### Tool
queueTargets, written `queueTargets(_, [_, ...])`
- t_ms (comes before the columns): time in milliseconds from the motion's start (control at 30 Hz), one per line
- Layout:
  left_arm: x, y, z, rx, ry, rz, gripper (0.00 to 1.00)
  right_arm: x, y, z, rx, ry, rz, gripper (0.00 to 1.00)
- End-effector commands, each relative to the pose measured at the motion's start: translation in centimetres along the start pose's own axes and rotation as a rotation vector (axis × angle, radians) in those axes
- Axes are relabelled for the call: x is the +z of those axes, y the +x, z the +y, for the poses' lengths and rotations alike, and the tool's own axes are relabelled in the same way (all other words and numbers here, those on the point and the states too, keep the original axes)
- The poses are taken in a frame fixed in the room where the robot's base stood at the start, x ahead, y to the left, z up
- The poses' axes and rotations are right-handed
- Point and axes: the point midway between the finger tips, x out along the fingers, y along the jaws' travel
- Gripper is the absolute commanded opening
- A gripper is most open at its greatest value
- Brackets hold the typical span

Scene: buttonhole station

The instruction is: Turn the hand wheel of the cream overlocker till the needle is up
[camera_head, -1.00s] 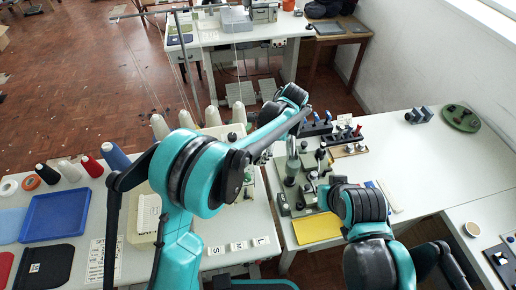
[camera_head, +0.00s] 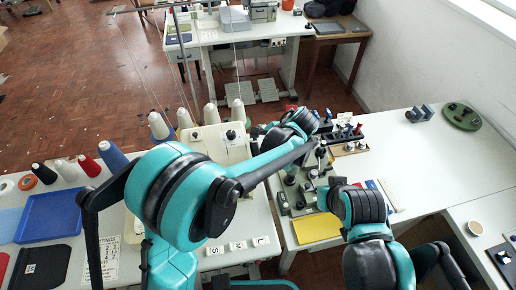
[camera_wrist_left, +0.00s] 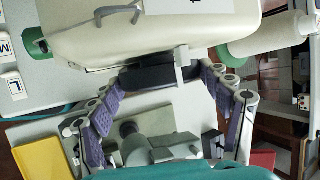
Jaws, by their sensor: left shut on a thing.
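The cream overlocker (camera_head: 207,143) stands on the left table, partly covered by my left arm. Its smooth cream body (camera_wrist_left: 190,30) fills the top of the left wrist view, with a green knob (camera_wrist_left: 33,42) at its left. The black hand wheel (camera_wrist_left: 160,76) sits at the near side of that body. My left gripper (camera_wrist_left: 166,82) has its purple-padded fingers on either side of the hand wheel and is shut on it. In the head view the arm hides that grip. The needle is hidden in both views. My right gripper is not in view; only part of the right arm shows.
Thread cones (camera_head: 158,126) stand behind the overlocker. A blue tray (camera_head: 50,214) lies at the left, and S, M, L blocks (camera_head: 237,246) sit at the front. The right table holds a green-grey machine (camera_head: 297,200) and a yellow pad (camera_head: 317,228); its far right is mostly clear.

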Motion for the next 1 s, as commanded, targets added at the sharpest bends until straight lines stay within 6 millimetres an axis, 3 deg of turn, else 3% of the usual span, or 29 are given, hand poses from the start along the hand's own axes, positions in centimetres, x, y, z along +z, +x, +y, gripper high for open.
queueTargets(133, [0.1,0.0,0.0,0.001,-0.002,-0.002,0.49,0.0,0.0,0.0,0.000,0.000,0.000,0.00])
queueTargets(167, [0.1,0.0,0.0,0.001,-0.002,-0.002,0.86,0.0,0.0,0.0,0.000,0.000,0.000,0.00])
queueTargets(200, [0.1,0.0,0.0,0.001,-0.002,-0.002,0.96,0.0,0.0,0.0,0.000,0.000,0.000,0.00])
queueTargets(233, [0.1,0.0,0.0,0.001,-0.002,-0.002,0.99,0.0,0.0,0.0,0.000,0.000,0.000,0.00])
queueTargets(667, [0.0,-0.7,0.0,0.001,0.001,0.000,0.99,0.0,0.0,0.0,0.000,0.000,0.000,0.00])
queueTargets(1000, [-0.1,-7.4,0.0,0.000,0.002,0.001,0.99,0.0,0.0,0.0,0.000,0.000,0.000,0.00])
